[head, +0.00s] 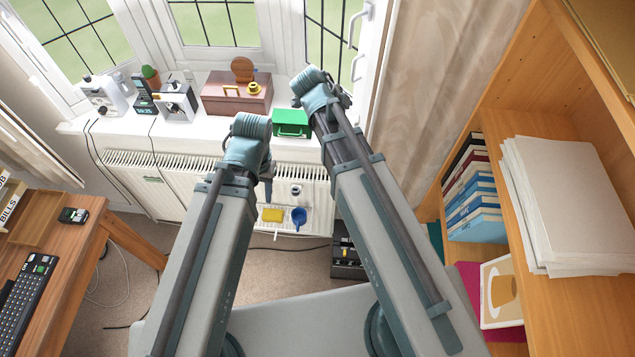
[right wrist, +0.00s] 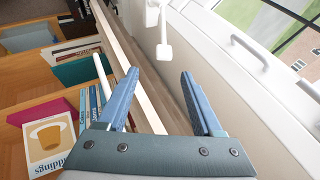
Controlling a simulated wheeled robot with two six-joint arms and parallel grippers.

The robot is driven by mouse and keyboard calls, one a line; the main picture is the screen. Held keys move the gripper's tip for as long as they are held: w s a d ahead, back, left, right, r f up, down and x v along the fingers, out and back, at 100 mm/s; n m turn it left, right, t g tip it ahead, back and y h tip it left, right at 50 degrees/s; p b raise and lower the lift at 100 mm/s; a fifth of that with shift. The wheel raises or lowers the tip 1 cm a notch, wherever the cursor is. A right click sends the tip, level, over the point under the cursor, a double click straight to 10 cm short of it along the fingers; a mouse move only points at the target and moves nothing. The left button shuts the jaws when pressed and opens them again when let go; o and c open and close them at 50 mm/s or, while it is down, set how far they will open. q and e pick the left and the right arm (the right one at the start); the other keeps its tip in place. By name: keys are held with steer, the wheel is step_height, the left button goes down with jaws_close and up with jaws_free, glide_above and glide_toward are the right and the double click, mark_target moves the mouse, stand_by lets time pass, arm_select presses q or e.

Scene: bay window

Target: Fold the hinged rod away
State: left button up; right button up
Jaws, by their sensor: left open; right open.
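I cannot surely pick out the hinged rod. In the right wrist view a white jointed fitting (right wrist: 164,48) hangs at the top centre, beyond and apart from my fingertips; I cannot tell whether it is the rod. In the head view a thin white bar (head: 275,249) shows low at the radiator, below a yellow sponge (head: 272,215) and a blue cup (head: 299,217). My right gripper (right wrist: 158,73) is open and empty; its wrist is by the window's right side in the head view. My left gripper (head: 267,181) is open, pointing down before the radiator; its fingers are mostly hidden.
The windowsill (head: 200,130) carries a brown box (head: 225,102), a green box (head: 291,130) and small devices. A wooden bookcase (head: 560,100) with books and paper stands right. A desk (head: 90,235) stands left. White window handles (right wrist: 250,52) show beside my right gripper.

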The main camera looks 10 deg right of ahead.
steer(key=s+a+f+n+g+y+b, duration=0.1)
steer(key=s+a+f+n+b, duration=0.4)
steer(key=s+f+n+b, duration=0.1)
steer(key=s+a+f+n+g+y+b, duration=0.2)
steer(key=s+a+f+n+b, duration=0.3)
steer(key=f+n+b, duration=0.4)
steer(key=shift+s+f+n, duration=0.75)
steer(key=shift+f+n, duration=0.35)
steer(key=shift+f, duration=0.45)
steer(key=shift+a, duration=0.1)
steer(key=shift+f+b, duration=0.1)
steer(key=shift+b, duration=0.2)
steer(key=shift+c, duration=1.2)
steer(key=s+a+f+n+b, duration=0.1)
steer(key=n, duration=0.1)
steer(key=s+a+f+n+y+b, duration=0.1)
steer(key=s+f+n+b, duration=0.1)
steer(key=n, duration=0.1)
steer(key=s+a+f+n+g+b, duration=0.1)
steer(key=s+f+n, duration=0.1)
steer(key=shift+s+a+f+n+y+b, duration=0.1)
steer(key=shift+s+f+n+y+b, duration=0.05)
steer(key=shift+n+y+b, duration=0.2)
jaws_close()
steer(key=shift+s+a+f+n, duration=0.15)
steer(key=shift+s+a+n, duration=0.2)
steer(key=shift+n, duration=0.3)
